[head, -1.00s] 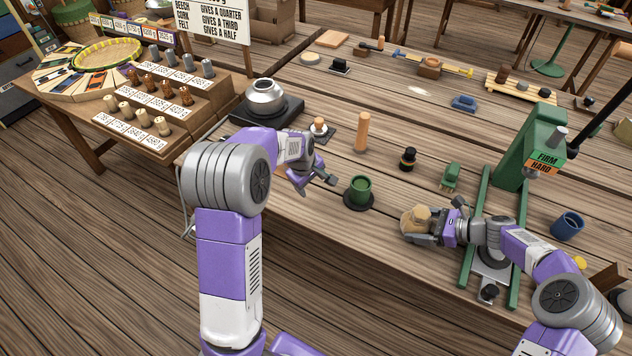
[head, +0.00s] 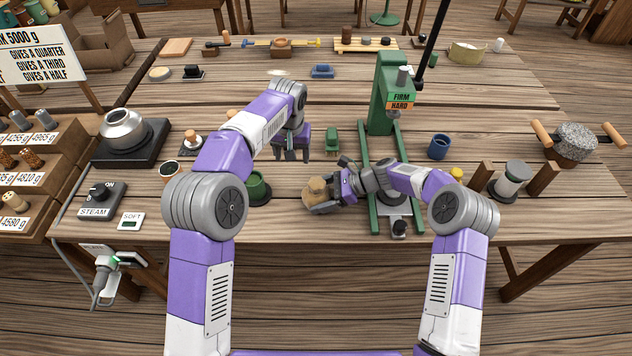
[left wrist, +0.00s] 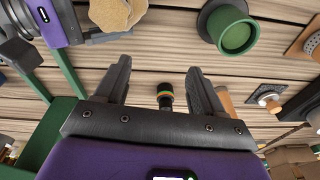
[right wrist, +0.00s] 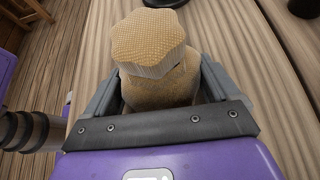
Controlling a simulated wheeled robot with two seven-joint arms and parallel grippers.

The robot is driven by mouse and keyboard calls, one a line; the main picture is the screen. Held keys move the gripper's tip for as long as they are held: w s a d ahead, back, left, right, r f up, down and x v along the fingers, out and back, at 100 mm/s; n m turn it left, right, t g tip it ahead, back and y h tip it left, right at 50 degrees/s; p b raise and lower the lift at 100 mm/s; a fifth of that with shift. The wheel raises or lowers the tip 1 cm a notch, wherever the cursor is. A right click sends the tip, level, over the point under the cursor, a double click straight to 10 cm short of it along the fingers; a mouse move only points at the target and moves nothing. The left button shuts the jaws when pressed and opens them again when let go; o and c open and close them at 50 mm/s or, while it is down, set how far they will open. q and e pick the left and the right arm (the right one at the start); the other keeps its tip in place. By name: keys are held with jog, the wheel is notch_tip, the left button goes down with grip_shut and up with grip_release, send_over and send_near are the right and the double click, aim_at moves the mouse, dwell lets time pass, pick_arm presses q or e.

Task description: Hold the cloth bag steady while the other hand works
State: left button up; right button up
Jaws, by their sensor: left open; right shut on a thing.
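The small tan cloth bag (head: 316,187) is near the table's front, left of the green press. My right gripper (head: 325,205) is shut on it. In the right wrist view the bag (right wrist: 158,85) sits upright between the fingers, with a wide flat top above a narrower neck. My left gripper (head: 291,156) is open, fingers pointing down, behind and left of the bag. In the left wrist view a small black piece with a coloured band (left wrist: 165,97) shows between the open fingers (left wrist: 158,72), not gripped. The bag's edge (left wrist: 112,12) shows there too, apart from them.
The green press (head: 389,98) stands behind my right gripper. A green cup (head: 257,186) on a dark base is left of the bag. A blue cup (head: 439,147) and a stone drum with wooden handles (head: 571,145) are right. A steamer pot (head: 124,130) stands left.

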aim_at(316, 183)
pick_arm(q)
jog(key=s+d+r+m+g, duration=0.2)
jog(key=s+d+r+m, duration=0.15)
jog(key=d, duration=0.25)
jog(key=f, duration=1.1)
jog(key=shift+s+d, duration=0.2)
jog(key=shift+s, duration=0.05)
jog(key=shift+r, duration=0.1)
jog(key=c, duration=1.1)
